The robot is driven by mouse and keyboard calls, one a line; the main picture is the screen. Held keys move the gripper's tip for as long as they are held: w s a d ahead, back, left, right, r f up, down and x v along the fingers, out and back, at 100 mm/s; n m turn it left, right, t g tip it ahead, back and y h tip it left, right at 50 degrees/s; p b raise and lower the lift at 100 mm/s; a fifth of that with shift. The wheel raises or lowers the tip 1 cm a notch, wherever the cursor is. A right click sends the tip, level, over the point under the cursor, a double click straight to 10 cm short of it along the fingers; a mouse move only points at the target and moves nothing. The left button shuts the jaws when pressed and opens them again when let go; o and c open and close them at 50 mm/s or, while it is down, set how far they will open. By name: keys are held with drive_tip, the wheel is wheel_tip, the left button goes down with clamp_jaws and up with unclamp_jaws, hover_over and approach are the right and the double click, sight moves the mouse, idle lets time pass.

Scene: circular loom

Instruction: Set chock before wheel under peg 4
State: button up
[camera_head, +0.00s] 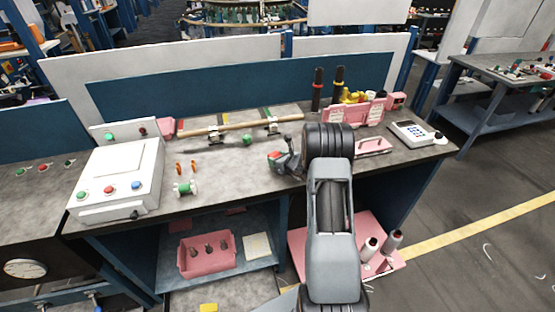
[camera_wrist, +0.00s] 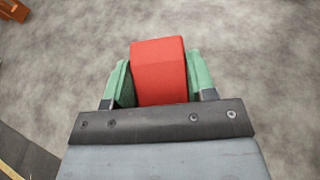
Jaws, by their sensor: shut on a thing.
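My gripper (camera_head: 277,157) is over the grey bench top, right of its middle. In the wrist view its green fingers (camera_wrist: 158,80) are shut on a red block (camera_wrist: 158,65), which looks like the chock. The block's underside is hidden, and I cannot tell whether it touches the bench. A wooden rod (camera_head: 235,125) rests on small stands at the back of the bench. A small green round thing (camera_head: 247,139) lies in front of it, left of my gripper. A green and white spool (camera_head: 185,188) lies farther left. I cannot make out which is the wheel or peg 4.
Two orange pieces (camera_head: 186,167) stand near the spool. A white control box (camera_head: 118,178) fills the bench's left end. Pink bins (camera_head: 352,112), dark posts (camera_head: 318,90) and a keypad (camera_head: 411,132) occupy the right. Bare bench top lies between the spool and my gripper.

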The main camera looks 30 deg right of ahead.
drive_tip(key=shift+f, duration=0.15)
drive_tip(key=o, duration=1)
